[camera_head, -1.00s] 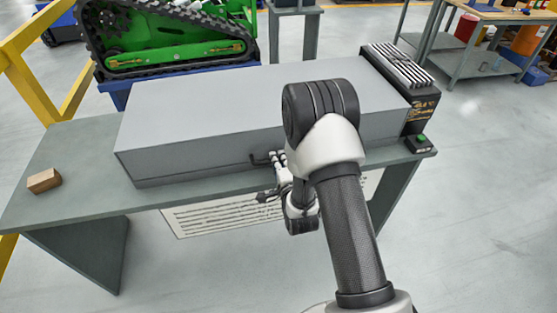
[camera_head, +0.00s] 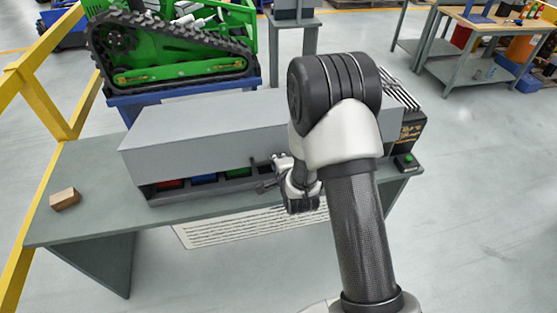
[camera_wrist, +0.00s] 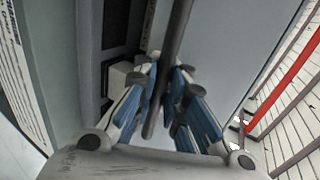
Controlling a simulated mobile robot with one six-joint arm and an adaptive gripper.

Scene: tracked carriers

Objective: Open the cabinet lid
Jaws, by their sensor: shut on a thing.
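The long grey cabinet (camera_head: 149,189) lies on the table, and its grey lid (camera_head: 200,128) is partly raised at the front. Through the gap I see a red bin (camera_head: 170,184), a blue bin (camera_head: 204,178) and a green bin (camera_head: 238,172). My gripper (camera_head: 268,178) is at the lid's front edge, right of the green bin. In the wrist view my gripper (camera_wrist: 160,95) is shut on the dark bar handle (camera_wrist: 170,55), which passes between its fingers. My arm hides the right part of the cabinet front.
A wooden block (camera_head: 64,199) lies at the left end of the green-grey table (camera_head: 85,165). A black finned box (camera_head: 411,132) and a small box with a green button (camera_head: 406,161) stand at the right end. A green tracked carrier (camera_head: 180,62) is behind, and a yellow rail (camera_head: 38,95) is left.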

